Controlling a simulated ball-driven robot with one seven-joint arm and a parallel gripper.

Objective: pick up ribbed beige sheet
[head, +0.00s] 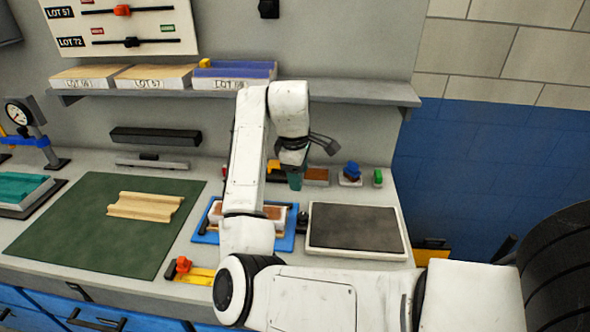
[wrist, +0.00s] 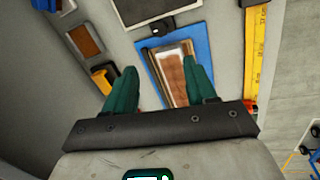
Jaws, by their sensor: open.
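The ribbed beige sheet (head: 145,206) lies flat on the dark green mat (head: 60,235) at the left of the bench in the head view. Its raised ribs run lengthwise. It does not show in the wrist view. My gripper (head: 295,180) is over the back right of the bench, well to the right of the sheet and apart from it. In the wrist view my gripper (wrist: 160,66) shows two green fingers spread apart with nothing held between them. My arm partly hides the middle of the bench in the head view.
A blue tray (head: 203,236) with a brown-topped piece stands mid-bench; the tray also shows in the wrist view (wrist: 152,74). A dark, pale-rimmed panel (head: 355,228) lies to its right. A shelf (head: 345,92) with labelled stacks overhangs the back. A gauge stand (head: 22,125) is far left.

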